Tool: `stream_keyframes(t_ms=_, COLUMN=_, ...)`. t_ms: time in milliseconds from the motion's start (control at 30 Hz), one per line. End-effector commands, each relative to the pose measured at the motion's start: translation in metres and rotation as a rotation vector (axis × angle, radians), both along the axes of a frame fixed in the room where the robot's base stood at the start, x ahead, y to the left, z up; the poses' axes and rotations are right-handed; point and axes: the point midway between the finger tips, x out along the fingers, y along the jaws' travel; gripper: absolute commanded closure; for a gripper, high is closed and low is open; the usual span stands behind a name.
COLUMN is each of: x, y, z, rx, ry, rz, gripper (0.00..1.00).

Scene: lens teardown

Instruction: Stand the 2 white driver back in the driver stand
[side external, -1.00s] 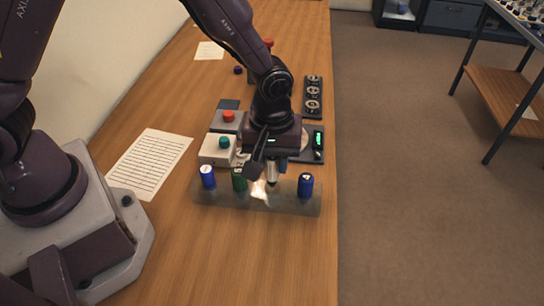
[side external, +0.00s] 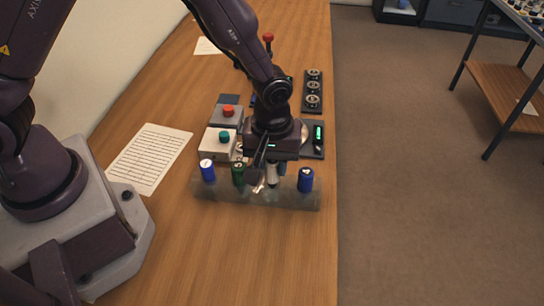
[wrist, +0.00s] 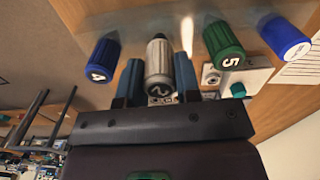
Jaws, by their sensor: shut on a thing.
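The white driver (wrist: 158,60), marked 2, is between the two fingers of my gripper (wrist: 158,80) in the wrist view. My gripper is shut on its handle.
Another blue driver (side external: 207,170) stands at the stand's left end. Behind are a box with a green button (side external: 218,142), a box with a red button (side external: 227,115) and a dark tray of round parts (side external: 313,92). A printed sheet (side external: 150,158) lies left. The table's right edge is close.

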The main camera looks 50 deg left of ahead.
Motion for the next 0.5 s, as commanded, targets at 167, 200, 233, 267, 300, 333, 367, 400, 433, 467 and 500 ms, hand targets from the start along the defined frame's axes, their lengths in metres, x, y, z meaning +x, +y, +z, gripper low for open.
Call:
stream_keyframes(t_ms=167, x=0.0, y=0.0, z=-0.008, rx=0.001, ry=0.002, rz=0.0, gripper=0.9)
stream_keyframes(t_ms=200, x=0.0, y=0.0, z=-0.009, rx=0.0, ry=0.001, rz=0.001, gripper=0.9)
stream_keyframes(t_ms=233, x=0.0, y=0.0, z=-0.01, rx=0.0, ry=0.001, rz=0.001, gripper=0.9)
stream_keyframes(t_ms=267, x=0.0, y=0.0, z=-0.011, rx=0.0, ry=0.0, rz=0.001, gripper=0.9)
stream_keyframes(t_ms=300, x=0.0, y=0.0, z=-0.013, rx=0.0, ry=0.0, rz=0.001, gripper=0.9)
stream_keyframes(t_ms=333, x=0.0, y=0.0, z=-0.014, rx=0.0, ry=0.0, rz=0.001, gripper=0.9)
stream_keyframes(t_ms=367, x=0.0, y=0.0, z=-0.014, rx=0.0, ry=0.0, rz=0.001, gripper=0.9)
stream_keyframes(t_ms=400, x=0.0, y=0.0, z=-0.015, rx=0.0, ry=0.0, rz=0.001, gripper=0.9)
stream_keyframes(t_ms=433, x=0.0, y=0.0, z=-0.016, rx=0.0, ry=0.0, rz=0.001, gripper=0.9)
stream_keyframes(t_ms=467, x=0.0, y=0.0, z=-0.016, rx=0.0, ry=0.0, rz=0.001, gripper=0.9)
stream_keyframes(t_ms=500, x=0.0, y=0.0, z=-0.016, rx=0.0, ry=0.0, rz=0.001, gripper=0.9)
